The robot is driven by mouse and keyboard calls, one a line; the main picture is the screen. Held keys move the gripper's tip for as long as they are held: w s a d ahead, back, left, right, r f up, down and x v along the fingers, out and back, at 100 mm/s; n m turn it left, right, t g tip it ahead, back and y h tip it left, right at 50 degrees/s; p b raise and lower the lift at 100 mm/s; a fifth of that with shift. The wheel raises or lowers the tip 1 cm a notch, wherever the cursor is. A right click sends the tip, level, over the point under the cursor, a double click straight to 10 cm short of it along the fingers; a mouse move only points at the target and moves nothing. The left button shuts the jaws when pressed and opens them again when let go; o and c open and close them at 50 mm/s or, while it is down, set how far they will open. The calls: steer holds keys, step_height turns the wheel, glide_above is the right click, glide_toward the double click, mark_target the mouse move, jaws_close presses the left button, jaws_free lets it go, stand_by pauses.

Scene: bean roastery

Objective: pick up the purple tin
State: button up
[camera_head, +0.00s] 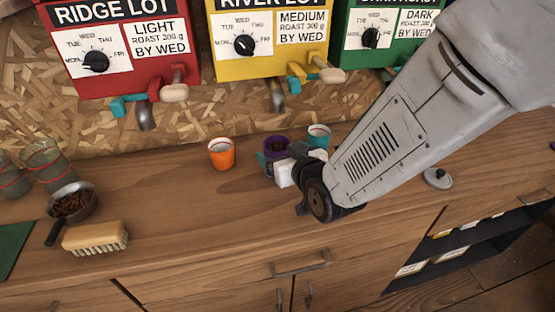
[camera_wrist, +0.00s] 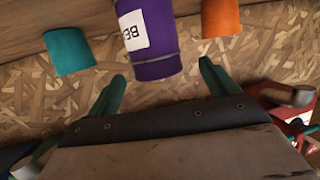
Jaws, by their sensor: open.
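The purple tin (camera_head: 276,144) stands upright on the wooden counter, its lower part hidden behind my gripper in the head view. In the wrist view the purple tin (camera_wrist: 150,62) shows a white label with dark letters. My gripper (camera_wrist: 162,70) is open and empty, its teal fingertips spread to either side of the tin's near end with gaps showing. In the head view my gripper (camera_head: 272,162) is right at the tin; how far the fingers reach along it is unclear.
An orange cup (camera_head: 221,154) stands left of the tin and a teal cup (camera_head: 319,138) close on its right. Red (camera_head: 118,80), yellow (camera_head: 270,55) and green (camera_head: 350,50) dispensers hang behind. A scoop (camera_head: 72,203) and brush (camera_head: 95,237) lie at left; the front middle counter is clear.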

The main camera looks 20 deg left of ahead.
mark_target(272, 142)
steer(key=x, duration=0.6)
steer(key=shift+w+f, duration=0.1)
steer(key=shift+w, duration=0.15)
steer(key=c, duration=1.3)
steer(key=shift+o, duration=0.2)
